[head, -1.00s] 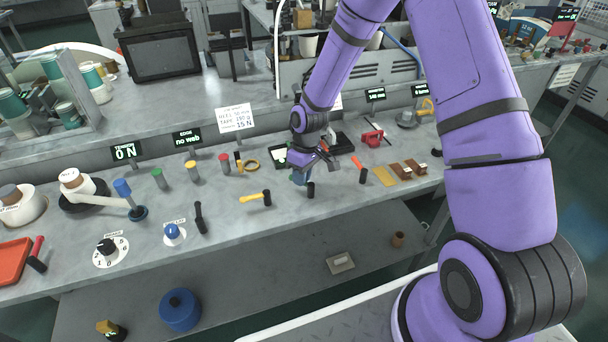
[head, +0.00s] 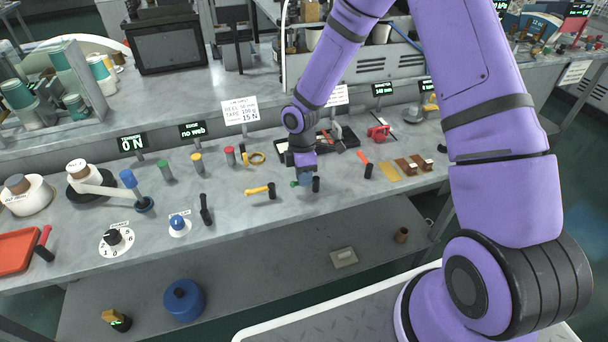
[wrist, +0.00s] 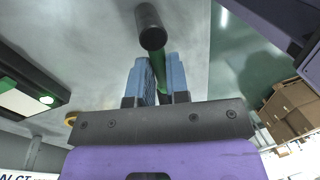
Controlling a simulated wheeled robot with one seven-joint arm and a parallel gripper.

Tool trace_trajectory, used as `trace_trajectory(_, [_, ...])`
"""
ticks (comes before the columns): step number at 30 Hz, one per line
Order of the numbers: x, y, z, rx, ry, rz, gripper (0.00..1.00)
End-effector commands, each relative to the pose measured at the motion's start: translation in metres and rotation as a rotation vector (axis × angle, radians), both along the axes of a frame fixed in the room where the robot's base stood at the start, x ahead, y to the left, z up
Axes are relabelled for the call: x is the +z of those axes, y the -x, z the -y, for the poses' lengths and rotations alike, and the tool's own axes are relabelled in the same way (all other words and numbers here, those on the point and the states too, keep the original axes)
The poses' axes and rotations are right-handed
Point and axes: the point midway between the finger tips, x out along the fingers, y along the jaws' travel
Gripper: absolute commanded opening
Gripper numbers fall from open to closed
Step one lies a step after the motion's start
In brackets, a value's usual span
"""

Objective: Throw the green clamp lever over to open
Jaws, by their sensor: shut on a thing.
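The green clamp lever (wrist: 160,64) runs between the two blue fingers of my gripper (wrist: 160,72) in the wrist view, and the jaws are shut on it. Its black cylindrical knob (wrist: 150,28) sticks out beyond the fingertips. In the head view my gripper (head: 304,181) points down at the bench front, with a bit of green (head: 294,184) at its left and a black knob (head: 316,185) just to its right. The fingers and wrist hide most of the lever and its pivot.
A yellow-handled lever (head: 258,190) with a black end lies left of my gripper. An orange lever (head: 364,159) with a black knob and brown blocks (head: 404,165) stand to the right. A dark tray (head: 342,136) is behind. The lower shelf (head: 240,265) is partly clear.

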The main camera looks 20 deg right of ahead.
Motion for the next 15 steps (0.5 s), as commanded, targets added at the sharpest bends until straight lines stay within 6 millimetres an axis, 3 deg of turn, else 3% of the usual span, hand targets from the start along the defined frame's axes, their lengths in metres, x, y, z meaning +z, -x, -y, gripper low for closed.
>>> trace_trajectory(15, [0.0001, 0.0028, 0.0004, 0.097, 0.001, 0.001, 0.00])
